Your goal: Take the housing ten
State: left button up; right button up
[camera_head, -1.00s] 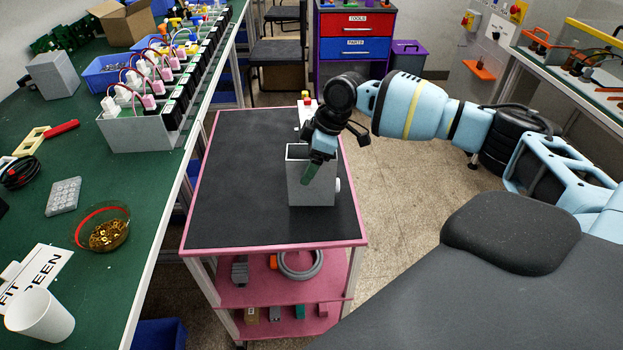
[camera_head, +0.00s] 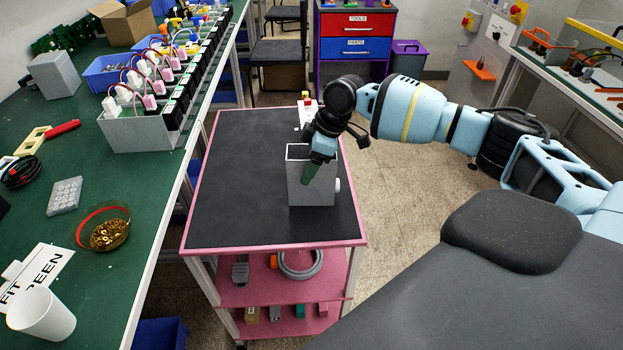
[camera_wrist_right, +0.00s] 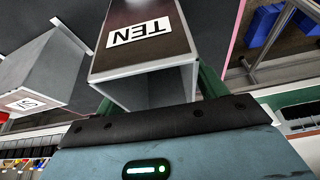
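The housing ten (camera_head: 312,188) is a grey open-topped box standing on the black top of the pink trolley. In the right wrist view it carries a white "TEN" label (camera_wrist_right: 139,32), and its open end faces my palm. My right gripper (camera_head: 311,172) is at the box, with one green finger visible against its near side. In the wrist view its fingers (camera_wrist_right: 155,98) lie along opposite walls and appear shut on the box. My left gripper is not in view.
The trolley top (camera_head: 240,190) is mostly clear left of the housing. A small box with a red button (camera_head: 306,112) stands behind it. The green bench (camera_head: 150,190) at left holds a filled grey rack (camera_head: 140,133), a bowl (camera_head: 108,230) and a cup (camera_head: 41,314).

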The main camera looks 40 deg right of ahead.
jog(key=c, duration=1.3)
jog(key=shift+r, duration=0.1)
